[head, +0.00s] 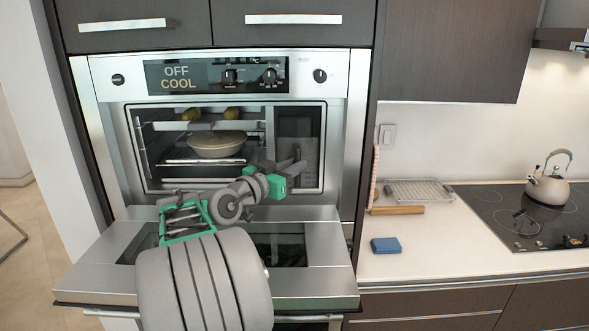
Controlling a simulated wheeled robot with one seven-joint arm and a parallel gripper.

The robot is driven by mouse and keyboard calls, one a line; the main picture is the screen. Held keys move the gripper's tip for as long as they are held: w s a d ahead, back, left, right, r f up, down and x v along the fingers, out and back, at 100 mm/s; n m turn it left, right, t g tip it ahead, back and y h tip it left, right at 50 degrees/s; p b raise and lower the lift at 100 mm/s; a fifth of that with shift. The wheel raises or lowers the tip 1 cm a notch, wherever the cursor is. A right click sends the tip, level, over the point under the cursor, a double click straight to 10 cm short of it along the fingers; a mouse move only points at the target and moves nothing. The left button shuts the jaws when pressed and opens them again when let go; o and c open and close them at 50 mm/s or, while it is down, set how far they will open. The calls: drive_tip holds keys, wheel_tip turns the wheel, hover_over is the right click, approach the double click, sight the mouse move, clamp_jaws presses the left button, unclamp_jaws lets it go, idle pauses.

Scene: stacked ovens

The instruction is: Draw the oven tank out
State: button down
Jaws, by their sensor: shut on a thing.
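The oven (216,62) is open, with its door (322,236) folded down flat in front. The oven tank looks to be the grey upright box (298,127) set in the right side of the opening, beside the cooking cavity. My gripper (291,168) reaches over the open door and is shut on the tank at its lower front. The jaws and wrist hide part of the tank's lower left, and the exact grip is too small to see clearly.
The counter (420,230) at right holds a blue sponge (386,245), rolling pin (397,210), wire rack (418,191) and kettle (547,185) on the hob.

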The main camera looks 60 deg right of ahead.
drive_tip(key=a+b, duration=0.1)
drive_tip(key=s+a+b, duration=0.1)
drive_tip(key=a, duration=0.1)
drive_tip(key=s+a, duration=0.1)
drive_tip(key=a, duration=0.1)
drive_tip(key=shift+s+b, duration=0.25)
drive_tip(key=shift+b, duration=0.15)
drive_tip(key=c, duration=1.3)
unclamp_jaws()
drive_tip(key=b+v, duration=0.7)
drive_tip(key=b, duration=0.1)
drive_tip(key=shift+a, duration=0.4)
